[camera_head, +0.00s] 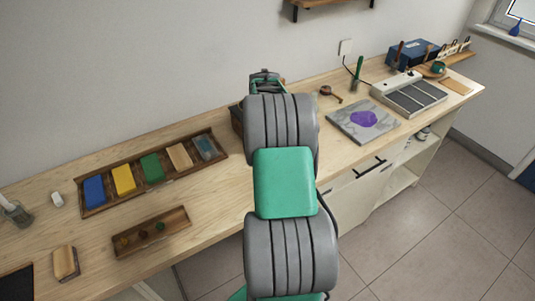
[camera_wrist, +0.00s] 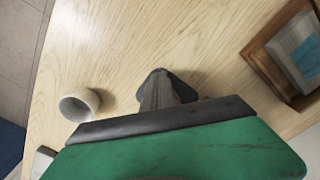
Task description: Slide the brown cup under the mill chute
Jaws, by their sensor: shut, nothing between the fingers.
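My gripper (camera_wrist: 158,88) is shut and empty, pointing down close over the wooden worktop in the wrist view. In the head view my arm hides its fingertips; only the wrist end (camera_head: 265,80) shows above the arm links. A small round cup (camera_wrist: 79,104), pale grey-white in this light, is left of the fingers in the wrist view, apart from them. I see no clearly brown cup. A brown patch (camera_wrist: 186,90) shows just right of the fingers, mostly hidden. A dark brown object (camera_head: 236,118) peeks out left of my arm in the head view. I cannot make out the mill chute.
A wooden tray of coloured blocks (camera_head: 81,197) lies left of my arm; its corner (camera_wrist: 254,55) shows at right in the wrist view. A grey board with a purple patch (camera_head: 345,132) and a white panelled box (camera_head: 385,96) are on the right. Worktop between is mostly clear.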

